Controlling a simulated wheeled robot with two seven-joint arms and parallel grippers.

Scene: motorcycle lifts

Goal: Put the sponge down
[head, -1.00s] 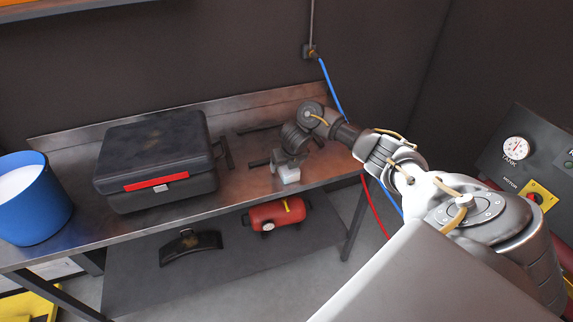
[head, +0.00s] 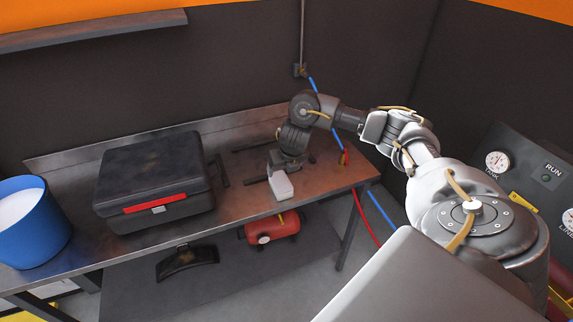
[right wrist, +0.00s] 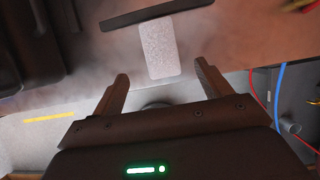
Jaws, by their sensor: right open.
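The sponge is a pale grey-white block (head: 281,186). It appears to lie on the metal workbench (head: 338,177) near its front edge. In the right wrist view the sponge (right wrist: 160,50) is just beyond my fingertips, in line with the gap between them. My right gripper (head: 287,163) is just behind the sponge in the head view, its fingers mostly hidden there. In the right wrist view the right gripper (right wrist: 161,77) has its fingers spread, with nothing between them. My left gripper is not in view.
A black case (head: 155,175) and a blue bucket (head: 30,232) stand left on the bench. A dark bar (right wrist: 165,15) lies close to the sponge. A red tank (head: 272,230) sits on the lower shelf. Blue and red hoses hang by the bench's right end.

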